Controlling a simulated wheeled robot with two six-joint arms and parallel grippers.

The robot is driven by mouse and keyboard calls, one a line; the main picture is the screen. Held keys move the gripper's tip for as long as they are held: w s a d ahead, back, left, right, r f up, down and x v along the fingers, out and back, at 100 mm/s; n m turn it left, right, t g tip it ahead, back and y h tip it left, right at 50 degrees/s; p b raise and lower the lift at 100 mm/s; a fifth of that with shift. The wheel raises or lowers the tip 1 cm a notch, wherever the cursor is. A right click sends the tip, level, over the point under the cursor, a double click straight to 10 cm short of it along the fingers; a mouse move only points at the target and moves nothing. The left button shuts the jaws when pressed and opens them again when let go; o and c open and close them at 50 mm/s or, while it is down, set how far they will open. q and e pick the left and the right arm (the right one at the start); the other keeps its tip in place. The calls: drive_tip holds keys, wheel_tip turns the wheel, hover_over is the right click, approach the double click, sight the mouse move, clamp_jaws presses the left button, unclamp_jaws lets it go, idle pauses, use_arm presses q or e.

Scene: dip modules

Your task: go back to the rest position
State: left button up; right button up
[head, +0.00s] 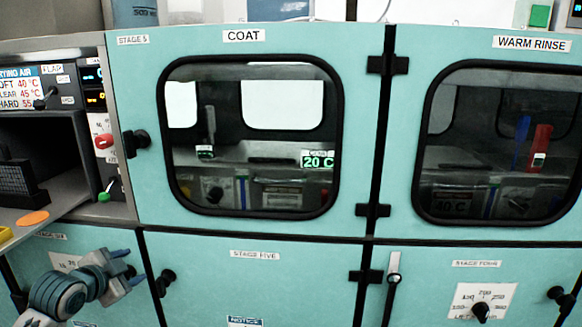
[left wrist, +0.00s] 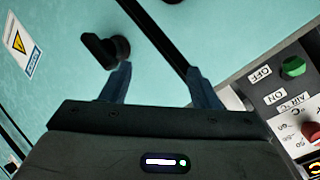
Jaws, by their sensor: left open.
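My left gripper (head: 134,266) is in the lower left of the head view, in front of the teal lower cabinet front. Its two fingers are apart with nothing between them. In the left wrist view the open fingers (left wrist: 158,70) point at the teal front, near a black knob (left wrist: 105,48) that is just beyond the left finger. I cannot tell the exact gap to the front. My right gripper is in neither view.
The COAT door (head: 250,222) and the WARM RINSE door (head: 500,235) look closed. A drying-air box (head: 60,150) stands open at the left, with an orange disc (head: 32,218) on its ledge. A green switch (head: 104,197) and black door knobs (head: 165,282) stick out near my left gripper.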

use_arm(q)
drive_tip(key=s+d+f+n+g, duration=0.2)
drive_tip(key=s+d+f, duration=0.2)
drive_tip(key=s+f, duration=0.45)
drive_tip(key=s+d+f+n+g, duration=0.2)
drive_tip(key=s+d+f+g, duration=0.15)
drive_tip(key=s+f, duration=0.45)
drive_tip(key=s+d+f+n+g+y, duration=0.1)
drive_tip(key=s+d+f+n+g, duration=0.2)
drive_tip(key=s, duration=0.8)
drive_tip(key=s+d+f+n+g+y, duration=0.1)
drive_tip(key=s+f+n, duration=0.3)
drive_tip(key=s, duration=0.7)
wheel_tip(320, 180, down, 31)
drive_tip(key=a+g, duration=0.1)
drive_tip(key=a, duration=0.2)
drive_tip(key=s+a+f+g, duration=0.1)
drive_tip(key=s+f, duration=1.5)
drive_tip(key=f, duration=0.3)
drive_tip(key=shift+s, duration=0.35)
